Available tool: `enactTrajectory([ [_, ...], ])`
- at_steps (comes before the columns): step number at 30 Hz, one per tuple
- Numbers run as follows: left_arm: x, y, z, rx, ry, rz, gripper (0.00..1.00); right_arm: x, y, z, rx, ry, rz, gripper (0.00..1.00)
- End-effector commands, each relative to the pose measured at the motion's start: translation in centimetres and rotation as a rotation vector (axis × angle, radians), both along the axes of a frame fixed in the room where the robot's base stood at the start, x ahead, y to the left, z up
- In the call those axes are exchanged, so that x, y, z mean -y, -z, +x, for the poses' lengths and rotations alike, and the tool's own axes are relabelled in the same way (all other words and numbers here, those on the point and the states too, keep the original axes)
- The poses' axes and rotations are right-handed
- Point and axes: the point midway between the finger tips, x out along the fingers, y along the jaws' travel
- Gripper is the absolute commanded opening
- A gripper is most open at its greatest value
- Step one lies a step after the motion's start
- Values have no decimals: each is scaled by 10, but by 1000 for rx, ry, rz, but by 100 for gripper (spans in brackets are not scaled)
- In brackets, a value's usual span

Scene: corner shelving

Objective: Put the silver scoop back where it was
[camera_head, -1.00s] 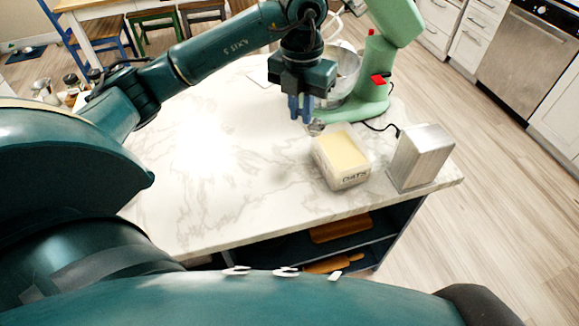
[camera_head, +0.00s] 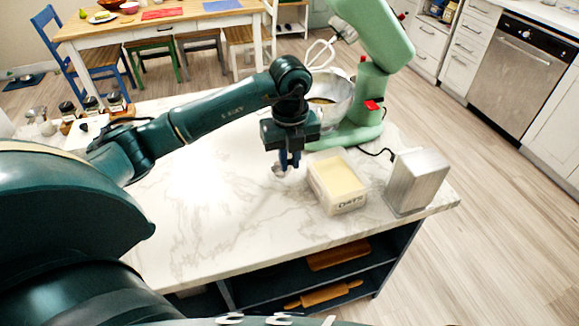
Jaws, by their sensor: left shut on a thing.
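My left gripper (camera_head: 288,160) points down above the marble counter, left of the oats box. It is shut on the silver scoop (camera_head: 279,172), whose small round bowl shows just below the fingertips. The scoop's handle is hidden between the fingers. The oats box (camera_head: 338,182) is a white container with a pale yellow top surface and "OATS" on its front. It stands to the right of the scoop, apart from it. My right gripper is not in view.
A green stand mixer (camera_head: 368,90) with a metal bowl (camera_head: 332,100) stands behind the gripper. A silver metal canister (camera_head: 416,181) stands right of the oats. Jars (camera_head: 68,110) stand at the counter's far left. The marble counter (camera_head: 215,225) is clear at front left.

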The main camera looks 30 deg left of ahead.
Motion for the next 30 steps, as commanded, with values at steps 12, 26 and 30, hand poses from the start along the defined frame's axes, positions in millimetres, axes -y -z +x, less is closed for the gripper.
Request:
enactTrajectory([
  [12, 0, 27, 0, 1, 2, 0, 0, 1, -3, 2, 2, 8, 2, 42],
  [26, 0, 30, 0, -1, 1, 1, 36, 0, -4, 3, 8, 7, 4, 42],
  [30, 0, 30, 0, -1, 1, 1, 36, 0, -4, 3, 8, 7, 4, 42],
])
